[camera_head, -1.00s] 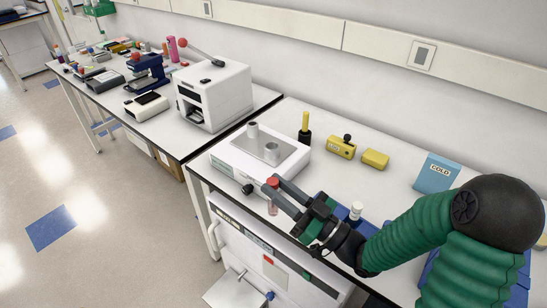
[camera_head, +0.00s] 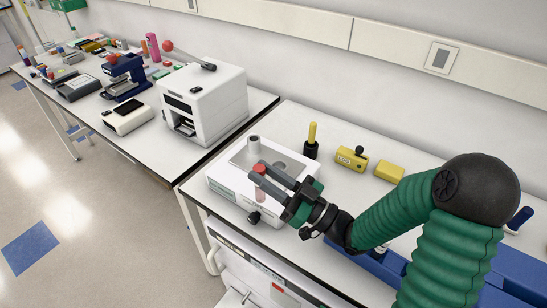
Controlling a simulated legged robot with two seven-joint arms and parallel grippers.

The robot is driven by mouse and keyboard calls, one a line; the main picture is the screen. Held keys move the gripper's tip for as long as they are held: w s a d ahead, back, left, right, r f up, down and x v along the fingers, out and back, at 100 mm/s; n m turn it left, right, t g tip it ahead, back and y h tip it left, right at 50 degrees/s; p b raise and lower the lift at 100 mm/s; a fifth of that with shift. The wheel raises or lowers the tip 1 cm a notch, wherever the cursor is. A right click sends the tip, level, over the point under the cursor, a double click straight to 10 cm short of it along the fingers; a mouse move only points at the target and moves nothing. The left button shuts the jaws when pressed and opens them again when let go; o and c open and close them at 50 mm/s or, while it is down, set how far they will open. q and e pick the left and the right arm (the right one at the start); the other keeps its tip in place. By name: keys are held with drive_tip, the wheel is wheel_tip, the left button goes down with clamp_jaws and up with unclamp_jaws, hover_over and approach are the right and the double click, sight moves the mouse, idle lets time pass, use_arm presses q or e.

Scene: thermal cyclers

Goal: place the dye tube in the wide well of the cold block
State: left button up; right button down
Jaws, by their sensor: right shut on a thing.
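The dye tube (camera_head: 260,193) has a red cap and a pinkish body. My right gripper (camera_head: 260,174) is shut on it near the cap and holds it about upright. In the picture the tube overlaps the front edge of a white unit (camera_head: 222,183) with a metal top plate (camera_head: 240,158), which looks like the cold block. A grey raised cylinder (camera_head: 254,145) stands at the plate's back left. A round well shows farther right, partly hidden by my gripper. I cannot tell the tube's height above the unit. My left gripper is not in view.
A blue rack (camera_head: 380,262) lies partly behind my arm. A white machine (camera_head: 204,100) stands on the left table.

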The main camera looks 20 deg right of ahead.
drive_tip(key=w+d+f, duration=0.1)
drive_tip(key=w+d, duration=0.2)
drive_tip(key=w+d+f, duration=0.2)
drive_tip(key=w+d, duration=0.1)
drive_tip(key=w+d+f, duration=0.1)
drive_tip(key=w+d, duration=0.2)
drive_tip(key=w, duration=0.1)
drive_tip(key=shift+d+f+p, duration=0.25)
drive_tip(key=shift+d+p, duration=0.05)
drive_tip(key=shift+d, duration=0.05)
drive_tip(key=shift+d+f, duration=0.1)
drive_tip(key=shift+d, duration=0.05)
drive_tip(key=c, duration=1.2)
unclamp_jaws()
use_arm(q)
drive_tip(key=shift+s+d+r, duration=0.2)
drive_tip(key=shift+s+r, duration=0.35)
use_arm(e)
drive_tip(key=shift+s, duration=0.1)
